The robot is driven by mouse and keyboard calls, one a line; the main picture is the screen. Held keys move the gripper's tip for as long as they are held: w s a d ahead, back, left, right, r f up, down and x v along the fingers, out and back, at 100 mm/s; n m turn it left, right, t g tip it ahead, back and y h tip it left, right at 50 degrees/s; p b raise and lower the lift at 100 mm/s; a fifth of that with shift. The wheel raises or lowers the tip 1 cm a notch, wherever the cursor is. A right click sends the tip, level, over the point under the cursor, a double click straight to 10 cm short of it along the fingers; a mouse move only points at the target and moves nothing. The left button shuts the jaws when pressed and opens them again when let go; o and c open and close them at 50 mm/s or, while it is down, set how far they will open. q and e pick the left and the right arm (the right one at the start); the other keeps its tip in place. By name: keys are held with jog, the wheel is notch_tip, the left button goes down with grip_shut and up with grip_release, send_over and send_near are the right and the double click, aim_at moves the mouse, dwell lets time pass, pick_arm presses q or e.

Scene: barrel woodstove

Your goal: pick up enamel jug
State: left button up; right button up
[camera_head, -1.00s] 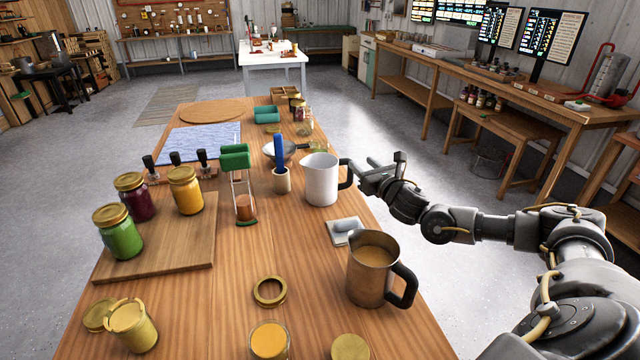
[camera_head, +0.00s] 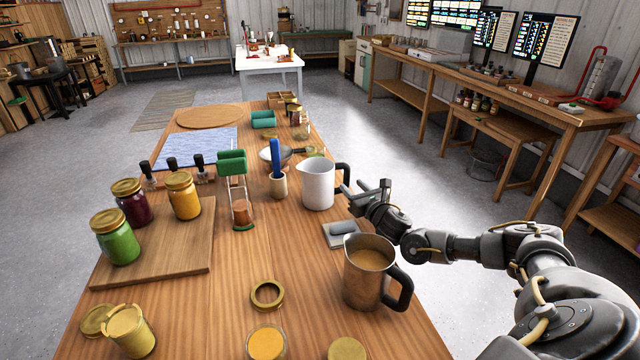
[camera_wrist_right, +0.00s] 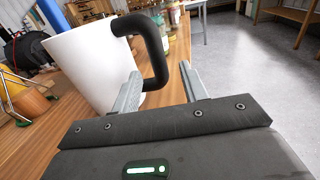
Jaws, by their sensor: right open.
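The white enamel jug (camera_head: 317,186) stands upright on the wooden table, its black handle (camera_head: 343,176) turned to the right. My right gripper (camera_head: 364,190) is open and empty just right of the jug, at the handle's side. In the right wrist view the jug (camera_wrist_right: 90,62) fills the upper left. Its black handle (camera_wrist_right: 156,55) comes down between the two fingers of the gripper (camera_wrist_right: 160,88); the left finger overlaps the jug's side. I cannot tell whether either finger touches the handle. My left gripper is not in view.
A metal jug (camera_head: 366,275) with tan contents stands in front of my right gripper. A wooden cup with a blue-handled tool (camera_head: 278,185) and a green-topped stand (camera_head: 233,180) are left of the white jug.

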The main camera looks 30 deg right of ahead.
aim_at(347, 180)
jog(key=w, duration=0.5)
jog(key=shift+d, duration=0.3)
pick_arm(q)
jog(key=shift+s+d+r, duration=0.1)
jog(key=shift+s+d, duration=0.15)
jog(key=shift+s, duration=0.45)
pick_arm(e)
jog(key=shift+s, duration=0.1)
grip_shut()
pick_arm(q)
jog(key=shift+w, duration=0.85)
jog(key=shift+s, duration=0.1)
pick_arm(e)
jog(key=shift+r, duration=0.1)
